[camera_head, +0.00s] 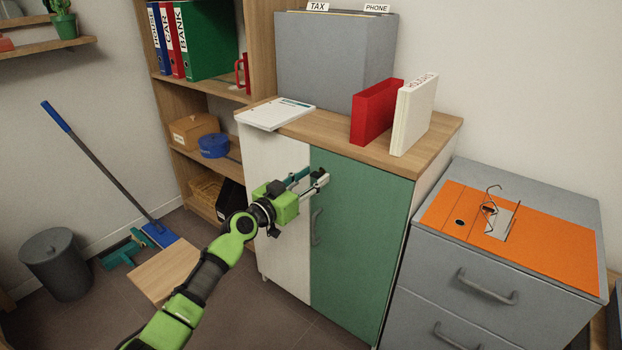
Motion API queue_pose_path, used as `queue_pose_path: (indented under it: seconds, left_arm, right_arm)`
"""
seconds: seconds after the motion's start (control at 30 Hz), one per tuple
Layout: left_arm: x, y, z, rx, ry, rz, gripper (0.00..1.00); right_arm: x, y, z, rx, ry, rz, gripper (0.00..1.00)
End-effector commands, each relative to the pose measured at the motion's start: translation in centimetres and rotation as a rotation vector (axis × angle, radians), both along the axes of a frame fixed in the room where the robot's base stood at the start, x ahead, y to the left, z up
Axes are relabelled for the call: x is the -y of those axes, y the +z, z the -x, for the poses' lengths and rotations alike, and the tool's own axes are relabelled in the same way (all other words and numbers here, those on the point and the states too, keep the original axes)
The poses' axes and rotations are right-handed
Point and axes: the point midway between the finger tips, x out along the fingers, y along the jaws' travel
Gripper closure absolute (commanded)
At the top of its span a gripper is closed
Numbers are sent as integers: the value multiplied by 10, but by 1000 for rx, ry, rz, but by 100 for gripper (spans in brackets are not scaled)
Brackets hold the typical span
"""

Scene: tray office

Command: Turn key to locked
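A low cabinet has a white left door (270,160) and a green right door (360,230), both shut. The green door has a vertical handle (316,228) near its left edge. My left gripper (315,174) is in front of the upper left part of the green door, above the handle. Its two fingers are apart with a gap between them, and I see nothing held. I cannot make out a key or a lock; the fingers cover that part of the door. My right gripper is not in view.
A white binder (412,115), a red box file (376,112), papers (276,113) and a grey file box (335,60) stand on the cabinet top. A grey drawer unit (480,282) stands right. A bin (58,262) and broom (100,165) are left.

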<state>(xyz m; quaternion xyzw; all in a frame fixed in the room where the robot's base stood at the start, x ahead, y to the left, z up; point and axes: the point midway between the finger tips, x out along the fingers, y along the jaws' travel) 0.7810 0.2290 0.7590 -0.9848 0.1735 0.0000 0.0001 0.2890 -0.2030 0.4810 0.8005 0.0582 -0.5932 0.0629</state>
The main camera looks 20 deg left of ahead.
Motion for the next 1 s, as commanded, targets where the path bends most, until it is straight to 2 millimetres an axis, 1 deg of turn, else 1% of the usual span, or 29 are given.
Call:
queue_pose_path:
  seconds: [0.03, 0.07, 0.1, 0.17, 0.2, 0.43, 0.63, 0.8, 1.0]
  left_arm:
    - [0, 0, 0, 0, 0, 0, 62]
    - [0, 0, 0, 0, 0, 0, 70]
    - [0, 0, 0, 0, 0, 0, 81]
    - [0, 0, 0, 0, 0, 0, 96]
    - [0, 0, 0, 0, 0, 0, 100]
    - [0, 0, 0, -2, 0, 7, 100]
    - [-1, 0, 0, -22, 1, 59, 100]
    - [-1, -1, 0, -58, 1, 159, 100]
    - [-2, -1, 0, -118, 1, 325, 100]
  right_arm:
    - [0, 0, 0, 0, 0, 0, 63]
    - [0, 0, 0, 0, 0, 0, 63]
    - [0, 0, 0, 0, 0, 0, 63]
    - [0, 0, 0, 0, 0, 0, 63]
    - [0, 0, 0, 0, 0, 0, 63]
    - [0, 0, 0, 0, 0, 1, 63]
    - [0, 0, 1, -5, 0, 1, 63]
    - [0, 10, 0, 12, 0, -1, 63]
    - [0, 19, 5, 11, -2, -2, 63]
